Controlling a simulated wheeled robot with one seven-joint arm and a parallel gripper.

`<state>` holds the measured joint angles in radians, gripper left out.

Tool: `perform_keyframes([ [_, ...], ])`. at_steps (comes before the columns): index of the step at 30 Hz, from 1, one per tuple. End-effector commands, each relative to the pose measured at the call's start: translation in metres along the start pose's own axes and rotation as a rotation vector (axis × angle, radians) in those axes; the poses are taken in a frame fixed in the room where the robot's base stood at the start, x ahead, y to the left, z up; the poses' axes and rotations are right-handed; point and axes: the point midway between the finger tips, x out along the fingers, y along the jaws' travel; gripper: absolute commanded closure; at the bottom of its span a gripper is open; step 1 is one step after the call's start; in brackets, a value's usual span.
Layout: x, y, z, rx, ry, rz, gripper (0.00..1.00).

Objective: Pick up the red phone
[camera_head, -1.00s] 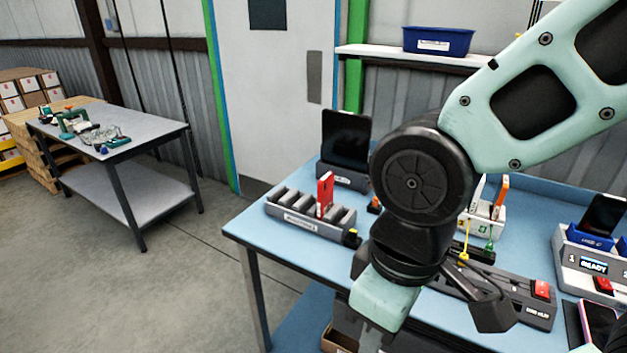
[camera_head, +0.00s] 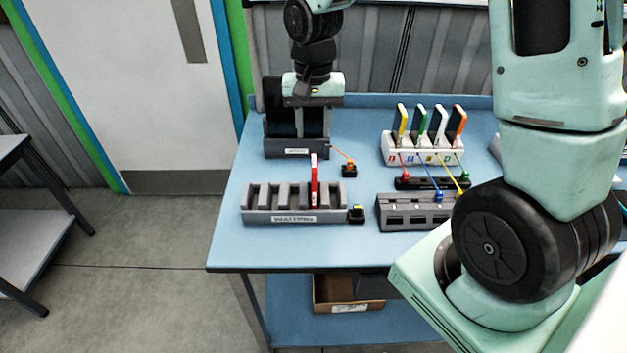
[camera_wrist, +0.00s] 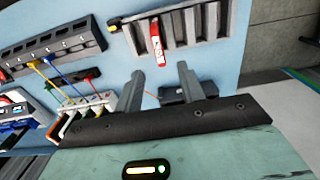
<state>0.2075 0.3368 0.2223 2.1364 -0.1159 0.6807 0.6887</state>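In the wrist view the red phone (camera_wrist: 156,45) shows edge-on in the rack (camera_wrist: 198,24), beyond my fingertips. My gripper (camera_wrist: 161,72) is open, its two fingers apart with nothing between them. In the head view my gripper (camera_head: 312,112) is behind the rack, over the dark tablet stand (camera_head: 290,150). Its fingertips are hard to make out there against the dark stand.
A white dock (camera_head: 420,156) with several coloured phones stands at the back right. A grey cable hub (camera_head: 415,212) lies right of the rack. Small black-and-orange (camera_head: 348,170) and black-and-yellow (camera_head: 356,214) pieces sit near the rack. The table's front left is clear.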

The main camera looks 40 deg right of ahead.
Motion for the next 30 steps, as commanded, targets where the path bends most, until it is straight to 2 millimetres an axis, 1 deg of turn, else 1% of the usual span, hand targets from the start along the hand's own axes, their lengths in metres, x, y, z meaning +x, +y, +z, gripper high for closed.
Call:
perform_keyframes([
  [3, 0.024, 0.000, 0.002, -0.002, -0.007, 0.003, 0.61],
  [6, 0.043, 0.000, 0.002, -0.003, -0.006, 0.002, 0.61],
  [9, 0.057, 0.000, 0.001, -0.002, -0.002, 0.001, 0.61],
  [17, 0.072, 0.000, 0.002, -0.003, -0.002, 0.001, 0.61],
  [25, 0.105, 0.001, 0.005, -0.005, -0.003, 0.002, 0.61],
  [30, 0.118, 0.001, 0.004, -0.003, 0.000, 0.000, 0.61],
])
